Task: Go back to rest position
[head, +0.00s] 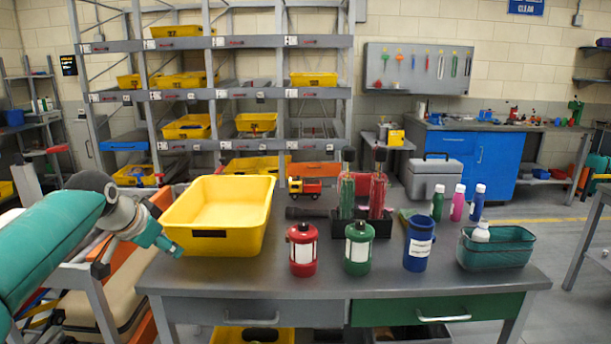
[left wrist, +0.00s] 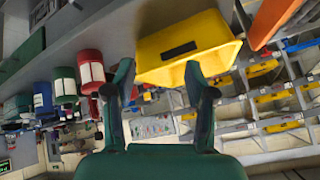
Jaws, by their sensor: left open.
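My left gripper (head: 167,243) comes in from the left at the table's left end, beside the front left corner of a yellow tray (head: 244,243). In the left wrist view the two fingers of my left gripper (left wrist: 158,82) stand apart with nothing held between them. The yellow tray (left wrist: 195,52) shows beyond the fingertips there. It stands upright on the table and looks empty. I cannot tell whether a finger touches it. My right gripper is not in view.
On the grey table (head: 310,285) stand a red canister (head: 302,262), a green canister (head: 358,262), a blue cup (head: 418,258) and a teal basket (head: 497,255) holding a white bottle. A toy truck (head: 305,188) is behind. A shelf rack (head: 215,93) with yellow bins stands at the back.

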